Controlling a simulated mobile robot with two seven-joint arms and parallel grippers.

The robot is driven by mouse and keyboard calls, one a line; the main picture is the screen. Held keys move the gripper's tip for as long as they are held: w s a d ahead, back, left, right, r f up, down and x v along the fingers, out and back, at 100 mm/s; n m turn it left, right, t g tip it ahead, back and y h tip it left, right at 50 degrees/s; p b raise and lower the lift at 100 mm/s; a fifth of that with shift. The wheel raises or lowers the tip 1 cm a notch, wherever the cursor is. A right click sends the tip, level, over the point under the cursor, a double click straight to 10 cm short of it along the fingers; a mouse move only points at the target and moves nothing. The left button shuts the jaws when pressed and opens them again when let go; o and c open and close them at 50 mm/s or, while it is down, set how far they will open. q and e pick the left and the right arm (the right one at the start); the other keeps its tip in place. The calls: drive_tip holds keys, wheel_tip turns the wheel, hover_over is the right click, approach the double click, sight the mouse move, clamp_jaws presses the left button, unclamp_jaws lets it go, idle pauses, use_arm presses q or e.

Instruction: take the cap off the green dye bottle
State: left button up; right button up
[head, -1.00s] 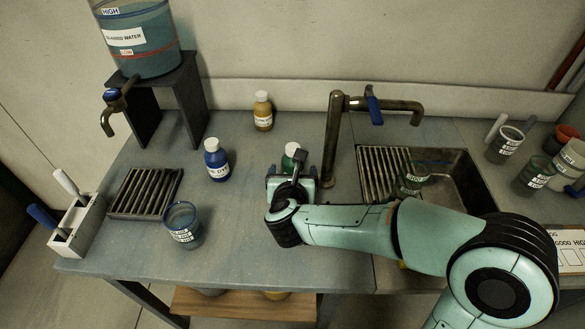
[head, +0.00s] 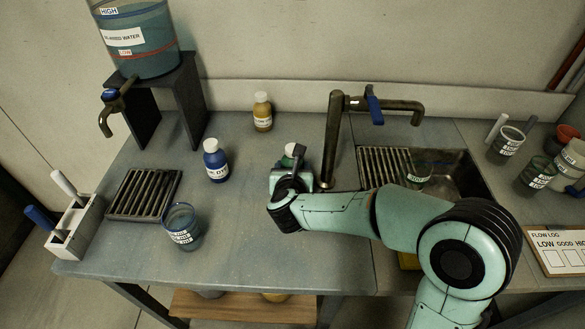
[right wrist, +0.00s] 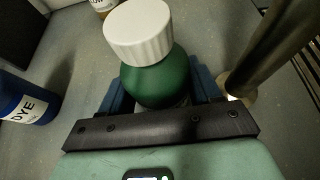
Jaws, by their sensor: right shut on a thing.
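The green dye bottle (right wrist: 160,82) stands upright in the right wrist view, with its ribbed white cap (right wrist: 138,32) on top. My right gripper (right wrist: 162,95) is shut on the bottle's body, with blue fingers on both sides below the shoulder. The cap is clear of the fingers. In the head view the white cap (head: 291,149) shows just behind my right gripper (head: 287,172), which hides most of the bottle. My left gripper is not in view.
A blue dye bottle (head: 215,161) stands to the left and a yellow one (head: 263,112) behind. The brown tap post (head: 331,140) rises close on the right, beside the sink (head: 465,180). A beaker (head: 181,226) stands front left. The front middle of the counter is clear.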

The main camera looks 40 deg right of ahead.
use_arm(q)
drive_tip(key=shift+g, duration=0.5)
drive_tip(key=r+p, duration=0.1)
drive_tip(key=p, duration=0.1)
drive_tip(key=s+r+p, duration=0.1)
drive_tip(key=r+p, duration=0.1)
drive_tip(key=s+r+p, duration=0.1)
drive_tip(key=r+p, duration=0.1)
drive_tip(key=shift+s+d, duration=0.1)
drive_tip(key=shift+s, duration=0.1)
use_arm(e)
wheel_tip(320, 180, up, 20)
drive_tip(key=o, duration=0.7)
drive_tip(key=c, duration=0.9)
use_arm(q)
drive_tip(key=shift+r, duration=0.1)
use_arm(e)
drive_tip(key=shift+a, duration=0.1)
drive_tip(key=shift+c, duration=0.2)
